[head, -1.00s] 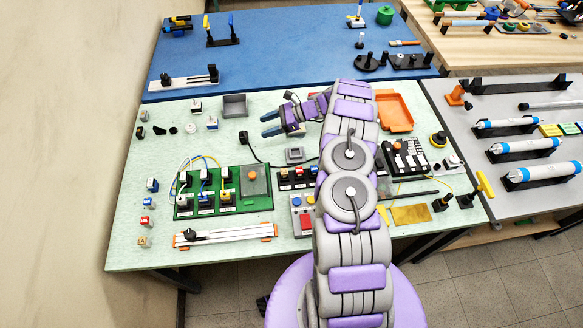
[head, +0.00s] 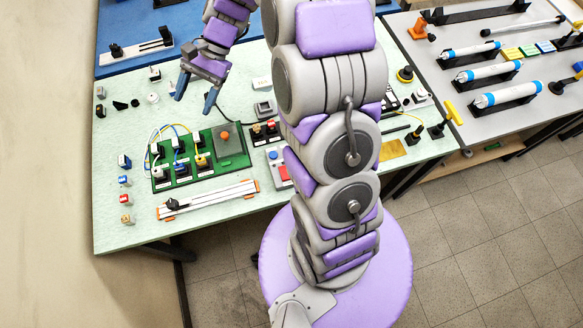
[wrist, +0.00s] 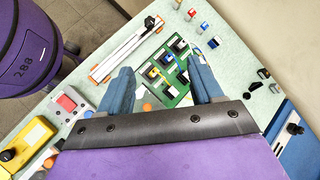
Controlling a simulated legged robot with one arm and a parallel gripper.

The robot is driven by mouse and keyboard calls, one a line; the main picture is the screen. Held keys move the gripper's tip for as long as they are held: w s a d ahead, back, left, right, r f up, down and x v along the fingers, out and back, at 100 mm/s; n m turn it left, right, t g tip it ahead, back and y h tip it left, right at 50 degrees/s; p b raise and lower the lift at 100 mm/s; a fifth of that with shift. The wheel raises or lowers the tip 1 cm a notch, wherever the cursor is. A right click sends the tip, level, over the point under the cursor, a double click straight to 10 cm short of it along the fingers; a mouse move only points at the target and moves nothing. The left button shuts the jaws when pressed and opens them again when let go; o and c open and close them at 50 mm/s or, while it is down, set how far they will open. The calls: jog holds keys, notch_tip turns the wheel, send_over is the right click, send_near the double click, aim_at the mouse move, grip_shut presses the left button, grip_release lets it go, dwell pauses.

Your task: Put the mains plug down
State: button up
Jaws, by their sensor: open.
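My gripper (head: 196,95) is open, its two blue fingers pointing down above the pale green table (head: 125,140), behind the green board. In the wrist view my gripper (wrist: 160,68) shows nothing between its fingers. One second ago a small black plug-like piece on a black cord lay on the table near the fingers.
The green wiring board (head: 232,150) with coloured wires stands in front of my gripper. A white rail (head: 215,197) lies at the front edge. Small blocks line the left edge, including a red-topped one (head: 124,181). The table's back left has some clear room.

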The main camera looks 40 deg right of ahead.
jog(key=s+d+r+n+h, duration=0.1)
jog(key=s+d+n+h, duration=0.1)
jog(key=s, duration=0.8)
jog(key=s+d+r+n+h, duration=0.2)
jog(key=s+n+h, duration=0.2)
jog(key=s, duration=0.6)
jog(key=s+d+r+n+h, duration=0.2)
jog(key=s+n, duration=0.2)
jog(key=s, duration=0.6)
jog(key=shift+s+r+h, duration=0.15)
jog(key=shift+s+h, duration=0.2)
jog(key=shift+h, duration=0.05)
